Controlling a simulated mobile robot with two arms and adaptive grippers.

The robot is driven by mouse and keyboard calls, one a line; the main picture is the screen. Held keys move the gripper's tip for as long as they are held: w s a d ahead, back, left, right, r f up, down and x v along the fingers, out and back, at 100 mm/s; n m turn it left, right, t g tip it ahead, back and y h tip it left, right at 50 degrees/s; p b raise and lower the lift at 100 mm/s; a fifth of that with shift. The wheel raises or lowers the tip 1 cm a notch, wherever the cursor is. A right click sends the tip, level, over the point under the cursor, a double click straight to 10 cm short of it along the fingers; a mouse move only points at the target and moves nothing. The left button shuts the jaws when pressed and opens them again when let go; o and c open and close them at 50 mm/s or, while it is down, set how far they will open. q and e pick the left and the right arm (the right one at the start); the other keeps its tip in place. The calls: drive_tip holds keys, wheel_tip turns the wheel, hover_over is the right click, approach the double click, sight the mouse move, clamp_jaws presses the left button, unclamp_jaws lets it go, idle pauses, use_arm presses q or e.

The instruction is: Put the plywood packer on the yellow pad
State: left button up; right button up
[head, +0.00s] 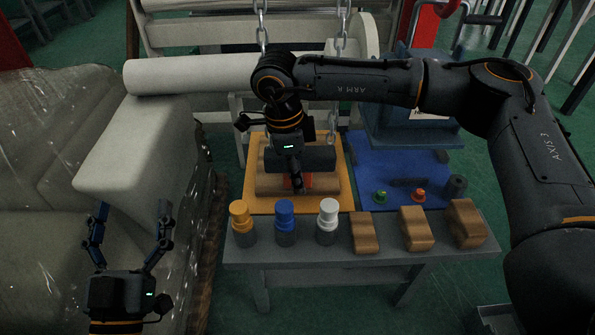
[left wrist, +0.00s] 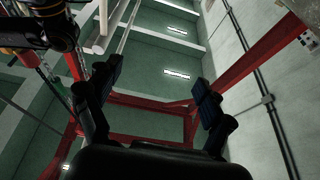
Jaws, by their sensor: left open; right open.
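The yellow pad (head: 346,197) lies on the bench at the back left. Three brown wooden blocks stand along the front right: a left one (head: 364,232), a middle one (head: 415,228) and a right one (head: 466,223). I cannot tell which wooden piece is the plywood packer. My right gripper (head: 297,183) points down over the cradle, its fingers partly hidden. My left gripper (head: 132,214) is open and empty, left of the bench; its spread fingers show in the left wrist view (left wrist: 155,85).
Yellow, blue and white-capped bottles (head: 285,222) stand on the front left of the bench (head: 330,270). A blue mat (head: 376,165) holds small green and red knobs and a dark cylinder. Chains (head: 338,60) hang behind. Large wrapped rolls (head: 60,200) fill the left.

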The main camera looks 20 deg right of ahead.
drive_tip(key=r, duration=0.2)
drive_tip(key=r+p, duration=0.1)
drive_tip(key=r, duration=0.1)
drive_tip(key=r+p, duration=0.1)
drive_tip(key=r, duration=0.1)
drive_tip(key=shift+w+a, duration=0.1)
drive_tip(key=shift+a, duration=0.3)
drive_tip(key=r, duration=0.1)
drive_tip(key=r+p, duration=0.1)
drive_tip(key=r, duration=0.1)
drive_tip(key=a+r, duration=0.1)
drive_tip(key=r, duration=0.1)
drive_tip(key=shift+r, duration=0.25)
use_arm(q)
wheel_tip(320, 180, down, 14)
drive_tip(key=s+a+g+y, duration=0.1)
drive_tip(key=a+g+y, duration=0.1)
drive_tip(key=g, duration=0.6)
drive_tip(key=shift+s+a+g+y, duration=0.25)
drive_tip(key=shift+s+g+y, duration=0.1)
drive_tip(key=shift+y, duration=0.15)
use_arm(e)
drive_tip(key=shift+r, duration=0.3)
